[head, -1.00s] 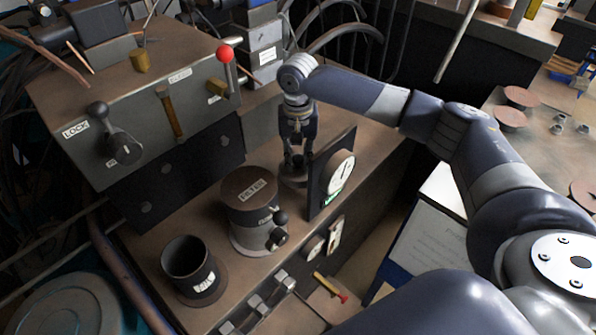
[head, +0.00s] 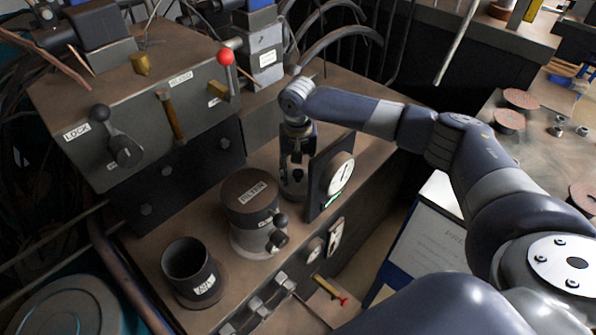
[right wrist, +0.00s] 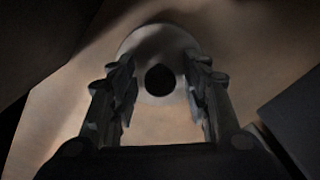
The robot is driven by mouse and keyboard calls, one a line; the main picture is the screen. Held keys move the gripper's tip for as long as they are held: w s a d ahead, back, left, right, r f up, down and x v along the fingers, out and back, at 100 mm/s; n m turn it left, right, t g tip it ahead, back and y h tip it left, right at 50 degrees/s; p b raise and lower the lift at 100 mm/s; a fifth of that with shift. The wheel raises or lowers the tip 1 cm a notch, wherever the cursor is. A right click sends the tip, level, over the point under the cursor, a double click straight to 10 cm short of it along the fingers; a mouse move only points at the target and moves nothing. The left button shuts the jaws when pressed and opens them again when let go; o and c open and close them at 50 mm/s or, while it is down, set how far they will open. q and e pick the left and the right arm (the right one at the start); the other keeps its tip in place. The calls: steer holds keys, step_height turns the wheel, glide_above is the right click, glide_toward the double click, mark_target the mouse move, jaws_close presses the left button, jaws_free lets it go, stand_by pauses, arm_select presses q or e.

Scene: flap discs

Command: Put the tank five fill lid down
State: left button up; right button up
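A round grey lid (right wrist: 150,50) with a dark round knob (right wrist: 159,79) at its middle shows in the right wrist view, between my right gripper's fingers (right wrist: 164,85). The fingers are apart, with a gap on each side of the knob. In the head view my right gripper (head: 297,170) points down behind the upright gauge panel, over a low round piece, which is partly hidden. I cannot read a tank number on it. My left gripper is not in view.
The dark gauge panel (head: 318,192) stands close right of the gripper. A canister with a brown labelled top (head: 250,187) and an open dark cup (head: 187,258) stand nearer. A lever box (head: 145,105) is at the left. Flap discs (head: 509,119) lie on the right table.

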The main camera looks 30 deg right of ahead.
mark_target(298, 172)
step_height(298, 172, up, 12)
steer(key=shift+r, duration=0.15)
stand_by(0.5)
stand_by(0.3)
